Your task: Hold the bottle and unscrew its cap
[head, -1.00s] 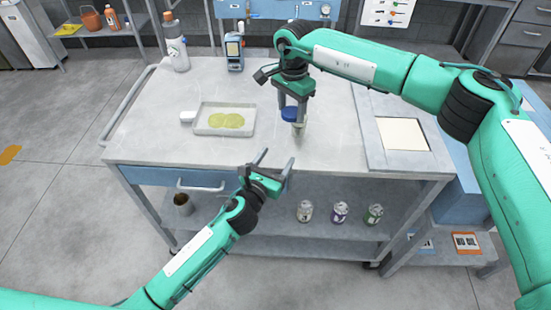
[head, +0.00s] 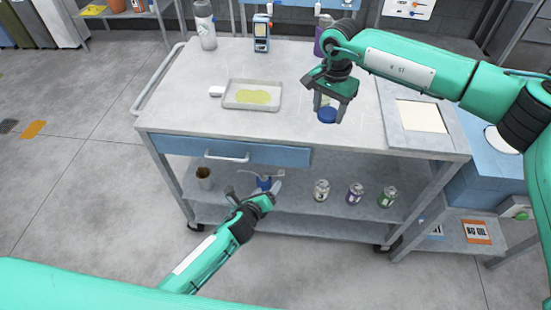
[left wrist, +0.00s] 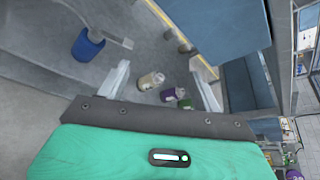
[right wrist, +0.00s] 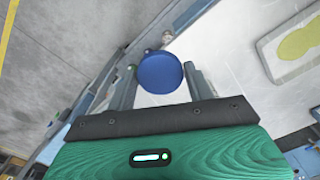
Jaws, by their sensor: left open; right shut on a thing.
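The bottle shows mainly as its round blue cap (head: 327,115), with a little pale body behind it. My right gripper (head: 331,97) is shut on the bottle above the cart top's front right part. The cap points toward the head camera, so the bottle looks tilted. In the right wrist view the blue cap (right wrist: 160,73) shows face-on between the fingers, hiding most of the bottle. My left gripper (head: 262,183) is open and empty, low in front of the cart, apart from the bottle. In the left wrist view its fingers (left wrist: 160,72) are spread.
The cart top (head: 200,100) carries a tray (head: 252,95) with yellow-green liquid, a grey-white bottle (head: 205,25) and a blue device (head: 261,33). The lower shelf holds several cans (head: 321,190), a brown cup (head: 204,178) and a blue cup (left wrist: 88,44). The cart's front edge lies between my grippers.

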